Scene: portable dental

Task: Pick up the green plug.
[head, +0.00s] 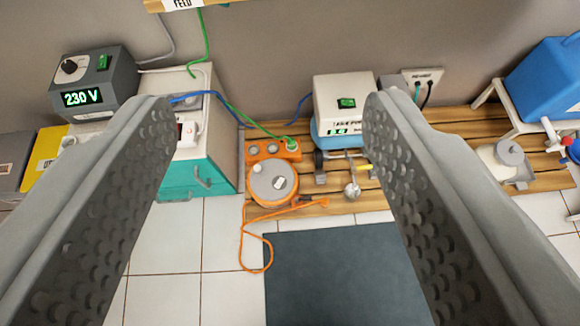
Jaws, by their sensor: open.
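The green plug (291,145) is small and sits in the right-hand socket of the orange cable reel (273,200). A green cable runs from it up to the left. My gripper (268,108) is open, its two grey studded fingers wide apart on either side of the view. The plug shows between the fingers, farther off and below the fingertips, and nothing is held. The plug's prongs are hidden.
The reel stands on a wooden pallet (540,180) beside a teal-drawered cabinet (210,180). A white unit with a green switch (347,98) stands at the right. Blue and green cables cross behind the reel. A dark mat (340,275) lies in front on the tiles.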

